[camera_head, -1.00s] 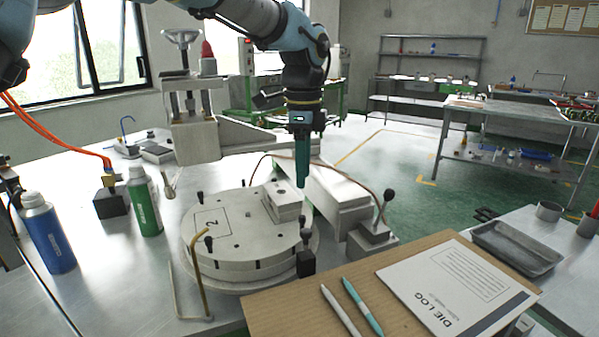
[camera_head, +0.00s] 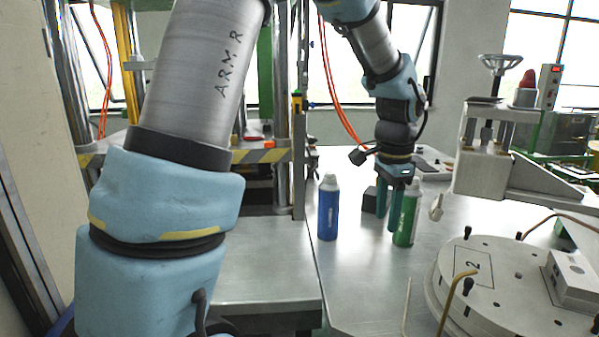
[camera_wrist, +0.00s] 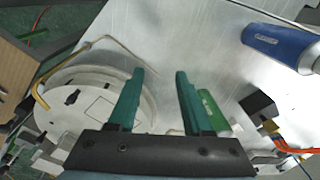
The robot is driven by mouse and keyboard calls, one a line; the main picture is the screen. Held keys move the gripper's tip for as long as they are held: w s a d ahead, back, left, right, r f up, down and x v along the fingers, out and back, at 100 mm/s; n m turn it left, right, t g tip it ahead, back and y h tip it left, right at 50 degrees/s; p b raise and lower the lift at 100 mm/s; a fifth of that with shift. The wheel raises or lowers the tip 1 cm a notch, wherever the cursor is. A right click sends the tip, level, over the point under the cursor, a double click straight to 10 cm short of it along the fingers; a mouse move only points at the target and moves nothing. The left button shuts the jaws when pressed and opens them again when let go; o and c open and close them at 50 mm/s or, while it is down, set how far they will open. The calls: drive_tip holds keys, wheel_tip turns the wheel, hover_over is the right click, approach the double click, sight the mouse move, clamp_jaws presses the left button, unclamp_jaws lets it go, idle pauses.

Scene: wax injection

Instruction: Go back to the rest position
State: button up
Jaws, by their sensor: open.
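My gripper (camera_head: 394,212) points down above the metal table, its two green fingers apart with nothing between them. In the head view it overlaps the green bottle (camera_head: 407,222), which stands upright. In the wrist view the open fingers (camera_wrist: 160,75) show over bare table, and the green bottle (camera_wrist: 213,112) is partly hidden behind the right finger. The blue bottle (camera_head: 328,208) stands upright to the left of my gripper; it also shows in the wrist view (camera_wrist: 280,45).
The round white die plate (camera_head: 500,290) marked 2 lies at lower right, with a bent brass rod (camera_head: 452,297) beside it. A clamp press (camera_head: 484,160) with a handwheel stands behind it. A dark block (camera_head: 370,200) sits near the bottles. The front middle of the table is clear.

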drive_tip(key=s+a+f+n, duration=0.1)
drive_tip(key=a+n, duration=0.6)
drive_tip(key=a, duration=0.8)
drive_tip(key=s+a+f+n, duration=0.2)
drive_tip(key=a+n, duration=0.6)
drive_tip(key=a, duration=0.6)
drive_tip(key=shift+a+f+t, duration=0.35)
drive_tip(key=shift+f+t, duration=0.05)
drive_tip(key=shift+f, duration=0.5)
